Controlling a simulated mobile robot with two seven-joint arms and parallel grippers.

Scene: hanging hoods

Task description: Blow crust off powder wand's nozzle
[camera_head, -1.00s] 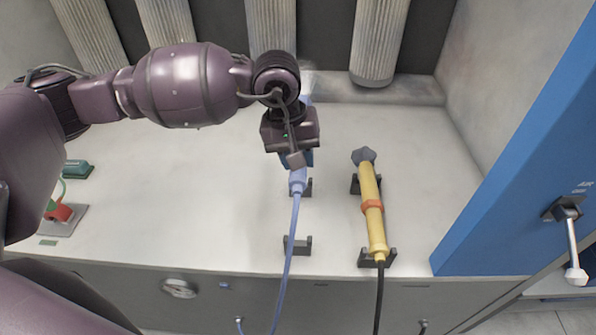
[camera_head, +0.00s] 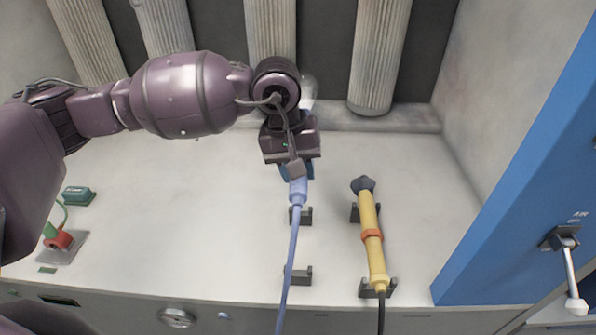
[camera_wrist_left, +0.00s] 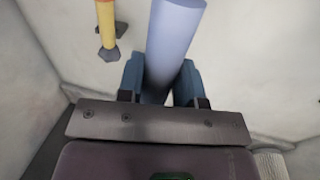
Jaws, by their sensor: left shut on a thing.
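My left gripper (camera_head: 297,172) is shut around a pale blue wand (camera_head: 298,190) with a blue hose trailing toward the bench's front edge. In the left wrist view the blue wand body (camera_wrist_left: 172,40) sits between the two blue fingers. The wand's far end is hidden behind the gripper in the head view. A yellow wand (camera_head: 368,220) with an orange band and a dark grey, faceted nozzle tip (camera_head: 363,185) lies in two dark rests to the right. Its nozzle end also shows in the left wrist view (camera_wrist_left: 108,50). My right gripper is out of view.
Two empty dark rests (camera_head: 300,275) (camera_head: 300,216) stand below the blue wand. A blue panel marked AIR with a lever (camera_head: 570,270) is at right. Ribbed columns (camera_head: 378,60) hang at the back. A red and green fitting (camera_head: 60,240) and a green block (camera_head: 78,196) are at left.

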